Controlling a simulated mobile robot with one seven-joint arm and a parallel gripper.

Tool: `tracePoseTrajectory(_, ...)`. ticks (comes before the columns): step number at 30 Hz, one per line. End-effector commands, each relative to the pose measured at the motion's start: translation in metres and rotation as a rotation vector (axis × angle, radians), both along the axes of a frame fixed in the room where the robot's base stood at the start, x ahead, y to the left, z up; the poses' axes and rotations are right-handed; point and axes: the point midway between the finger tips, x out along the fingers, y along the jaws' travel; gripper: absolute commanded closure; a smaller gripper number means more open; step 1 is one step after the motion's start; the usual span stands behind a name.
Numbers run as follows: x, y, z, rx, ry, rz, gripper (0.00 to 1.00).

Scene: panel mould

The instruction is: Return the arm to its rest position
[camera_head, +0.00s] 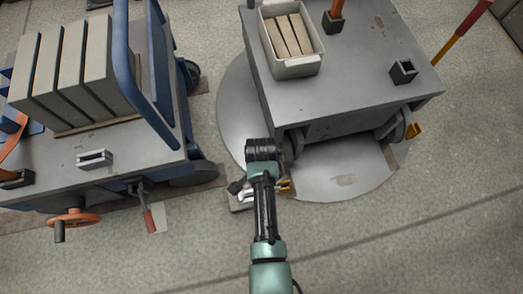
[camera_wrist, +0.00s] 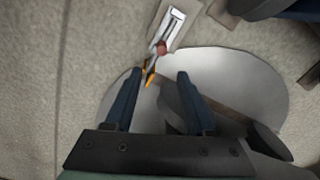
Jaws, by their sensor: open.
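My arm (camera_head: 266,215) reaches up from the bottom edge of the head view, with its dark wrist end beside the near left corner of the right-hand cart. The fingers are hard to make out there. In the wrist view my gripper (camera_wrist: 159,74) is open, with two dark blue fingers apart and nothing held between them. Beyond the fingers is the floor, with a round metal plate (camera_wrist: 245,80). A small floor lever with a reddish knob (camera_wrist: 161,47) and orange parts shows just past the left finger. I cannot tell its distance from the fingers.
The right-hand grey cart (camera_head: 350,95) stands over the round plate (camera_head: 345,175) and carries a pale bin (camera_head: 298,68) and a black square socket (camera_head: 403,71). Open floor lies below both.

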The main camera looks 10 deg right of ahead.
Motion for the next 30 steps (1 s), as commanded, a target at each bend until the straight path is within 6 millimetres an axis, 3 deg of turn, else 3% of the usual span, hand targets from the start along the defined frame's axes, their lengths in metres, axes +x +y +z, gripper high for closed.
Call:
tracePoseTrajectory(13,0.0,0.0,0.0,0.0,-0.001,0.0,0.45)
tracePoseTrajectory(17,0.022,0.0,0.02,-0.009,-0.067,0.029,0.45)
tracePoseTrajectory(20,0.062,0.0,0.058,-0.03,-0.192,0.089,0.45)
tracePoseTrajectory(23,0.11,0.0,0.115,-0.07,-0.361,0.17,0.45)
tracePoseTrajectory(27,0.169,0.002,0.207,-0.148,-0.602,0.281,0.45)
tracePoseTrajectory(30,0.2,0.005,0.278,-0.218,-0.768,0.355,0.45)
